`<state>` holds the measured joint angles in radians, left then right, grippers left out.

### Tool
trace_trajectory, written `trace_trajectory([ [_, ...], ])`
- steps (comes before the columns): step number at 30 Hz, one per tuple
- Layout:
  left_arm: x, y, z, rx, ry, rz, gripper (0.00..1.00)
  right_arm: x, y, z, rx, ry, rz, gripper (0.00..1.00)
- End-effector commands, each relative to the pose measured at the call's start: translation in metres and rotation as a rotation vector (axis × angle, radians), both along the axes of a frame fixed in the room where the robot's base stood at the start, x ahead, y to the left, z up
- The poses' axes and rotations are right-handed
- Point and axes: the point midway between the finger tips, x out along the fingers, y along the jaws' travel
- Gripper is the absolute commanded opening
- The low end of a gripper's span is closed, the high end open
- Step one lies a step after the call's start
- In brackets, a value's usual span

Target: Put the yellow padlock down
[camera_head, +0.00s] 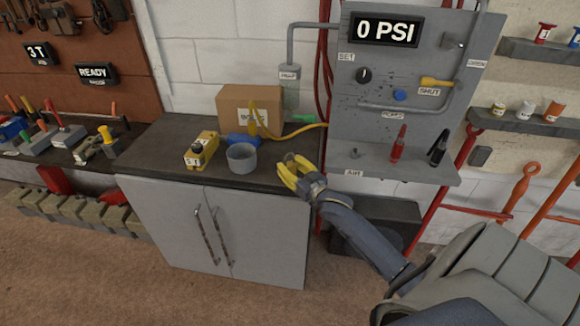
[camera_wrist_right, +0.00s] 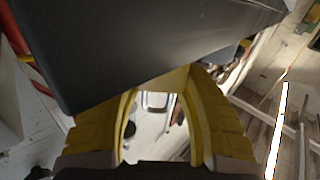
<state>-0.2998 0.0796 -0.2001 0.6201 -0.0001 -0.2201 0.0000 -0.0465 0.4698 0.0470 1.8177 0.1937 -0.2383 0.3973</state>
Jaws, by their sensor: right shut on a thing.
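My right gripper (camera_head: 290,172) has yellow fingers and is over the right end of the dark bench top (camera_head: 150,150), to the right of a grey cup. It is shut on the yellow padlock; in the right wrist view a yellow piece, which I take for the padlock (camera_wrist_right: 166,77), shows between the fingertips (camera_wrist_right: 163,90). Its yellow blends with the fingers, so its outline is hard to make out. Whether it touches the bench top I cannot tell. A large dark grey surface fills the upper part of the wrist view. My left gripper is not in view.
The grey cup (camera_head: 241,158), a yellow box with a dark button (camera_head: 201,149), a blue item (camera_head: 243,138) and a cardboard box (camera_head: 249,108) stand on the bench. A grey gauge panel (camera_head: 420,120) rises at the right. The bench's front left is clear.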

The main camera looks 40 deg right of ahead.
Motion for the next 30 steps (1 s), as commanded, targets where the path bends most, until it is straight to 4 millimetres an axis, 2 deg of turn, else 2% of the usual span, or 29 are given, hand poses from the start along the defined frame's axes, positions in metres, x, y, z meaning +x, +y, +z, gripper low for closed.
trace_trajectory([
  [12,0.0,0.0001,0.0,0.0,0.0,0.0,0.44,0.0002,0.0,-0.0032,0.001,0.0,0.0,0.07],
  [13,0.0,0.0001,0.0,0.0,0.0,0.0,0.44,0.0001,0.0,-0.0034,0.0,0.001,0.0,0.48],
  [18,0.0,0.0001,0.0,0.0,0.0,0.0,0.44,0.0001,0.0,-0.0032,0.0,0.0,0.0,0.67],
  [28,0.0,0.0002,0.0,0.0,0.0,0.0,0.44,0.0001,-0.0001,0.0013,0.0,-0.001,0.0,0.67],
  [30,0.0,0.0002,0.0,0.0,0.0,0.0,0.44,-0.0056,-0.0003,-0.0005,0.001,0.001,0.0,0.67],
])
